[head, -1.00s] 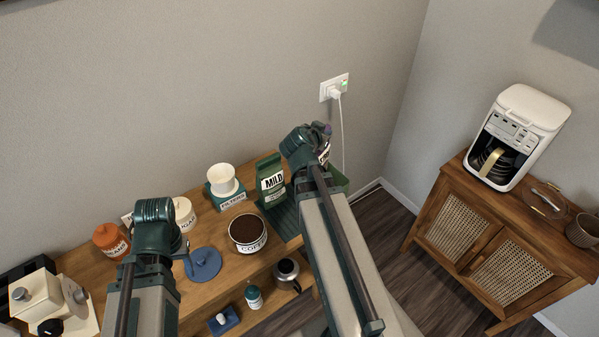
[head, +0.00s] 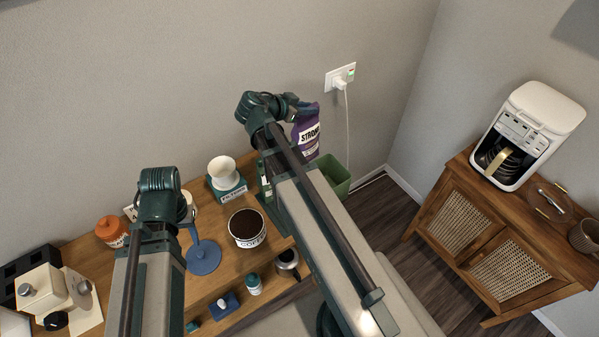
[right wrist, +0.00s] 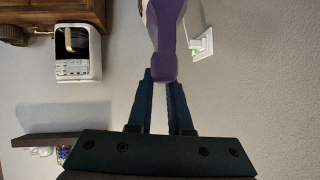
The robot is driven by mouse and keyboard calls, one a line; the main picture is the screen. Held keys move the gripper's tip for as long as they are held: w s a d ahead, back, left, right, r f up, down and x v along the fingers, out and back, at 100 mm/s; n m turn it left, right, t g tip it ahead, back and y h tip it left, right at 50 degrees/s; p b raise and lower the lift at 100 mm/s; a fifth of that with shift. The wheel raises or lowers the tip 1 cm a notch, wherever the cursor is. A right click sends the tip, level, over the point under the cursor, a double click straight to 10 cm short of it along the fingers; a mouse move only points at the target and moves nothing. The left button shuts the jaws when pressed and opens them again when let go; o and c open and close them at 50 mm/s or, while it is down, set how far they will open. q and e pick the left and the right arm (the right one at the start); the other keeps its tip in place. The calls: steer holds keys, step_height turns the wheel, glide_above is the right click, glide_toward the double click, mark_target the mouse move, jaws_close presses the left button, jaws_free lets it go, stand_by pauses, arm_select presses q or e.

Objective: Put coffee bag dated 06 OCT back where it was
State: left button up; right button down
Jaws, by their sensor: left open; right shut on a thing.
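A purple coffee bag (head: 307,132) with a white STRONG label is held up at the right end of the counter. My right gripper (head: 293,106) is shut on the bag, and the fingers also show against its purple end in the right wrist view (right wrist: 160,80). No date on the bag can be read. A green bag (head: 263,172) stands mostly hidden behind my right arm. My left gripper (head: 160,183) is over the left part of the counter, open and apart from the bags; its fingertips are hard to see.
A green bin (head: 335,174) is below and right of the purple bag. A coffee canister (head: 247,228), a white dripper (head: 223,171), a blue lid (head: 203,257) and an orange jar (head: 111,231) crowd the counter. A cane cabinet (head: 470,235) with a coffee maker (head: 525,138) stands right.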

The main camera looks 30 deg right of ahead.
mark_target(294, 133)
steer(key=shift+w+a+r+m+g+p, duration=0.1)
steer(key=shift+a+r+m+g+p, duration=0.15)
steer(key=shift+a, duration=0.25)
steer(key=shift+w+a+r+m+g+p, duration=0.15)
steer(key=shift+a+r+g, duration=0.1)
steer(key=shift+a+r, duration=0.15)
steer(key=shift+s+a, duration=0.15)
steer(key=shift+a, duration=0.2)
step_height(294, 133, down, 10)
steer(key=b, duration=1)
steer(key=shift+f, duration=0.1)
steer(key=shift+f, duration=0.1)
steer(key=c, duration=0.8)
jaws_free()
steer(key=shift+c, duration=0.2)
